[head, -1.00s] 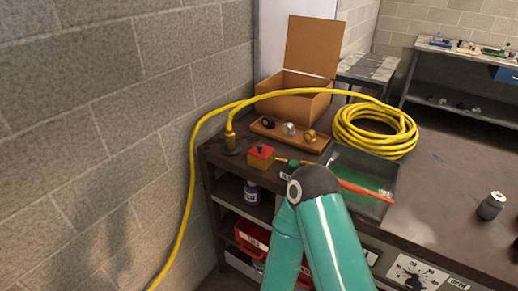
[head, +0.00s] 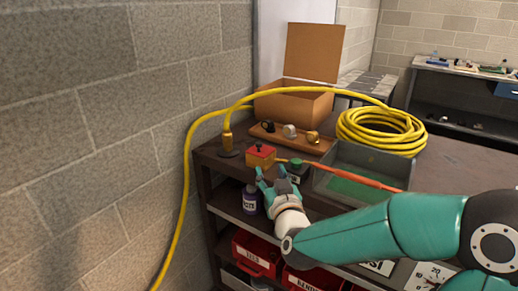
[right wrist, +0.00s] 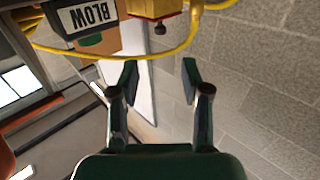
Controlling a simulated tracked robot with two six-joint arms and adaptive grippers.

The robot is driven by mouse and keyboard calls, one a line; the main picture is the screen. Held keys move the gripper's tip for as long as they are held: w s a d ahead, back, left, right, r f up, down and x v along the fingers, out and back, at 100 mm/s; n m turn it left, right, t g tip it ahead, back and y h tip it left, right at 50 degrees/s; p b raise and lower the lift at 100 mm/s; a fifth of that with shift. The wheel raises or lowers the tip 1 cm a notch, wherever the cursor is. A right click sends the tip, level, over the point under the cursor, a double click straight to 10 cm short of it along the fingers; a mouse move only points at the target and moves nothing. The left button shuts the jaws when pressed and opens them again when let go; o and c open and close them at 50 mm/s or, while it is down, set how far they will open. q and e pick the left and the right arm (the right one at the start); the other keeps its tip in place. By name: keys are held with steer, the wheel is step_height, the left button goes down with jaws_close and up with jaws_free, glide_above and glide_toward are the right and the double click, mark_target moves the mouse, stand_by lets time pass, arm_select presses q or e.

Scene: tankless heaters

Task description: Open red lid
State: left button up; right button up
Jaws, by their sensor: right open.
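A small yellow box with a red lid (head: 261,151) and a black knob on top sits near the left end of the workbench. The lid is shut on the box. My right gripper (head: 272,174) is open and empty, just in front of and below the box, apart from it. In the right wrist view the box appears upside down at the top edge; its black knob (right wrist: 160,29) points down, beyond my open fingertips (right wrist: 159,72). The left gripper is not in view.
A yellow hose (head: 190,150) arches over the bench from a fitting by the wall. A grey tray (head: 345,188), a wooden stand with knobs (head: 265,135) and a cardboard box (head: 290,107) are close by. Red bins sit below.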

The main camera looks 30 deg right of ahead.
mark_target(259, 148)
steer(key=p+x, duration=0.2)
steer(key=x, duration=1.3)
jaws_close()
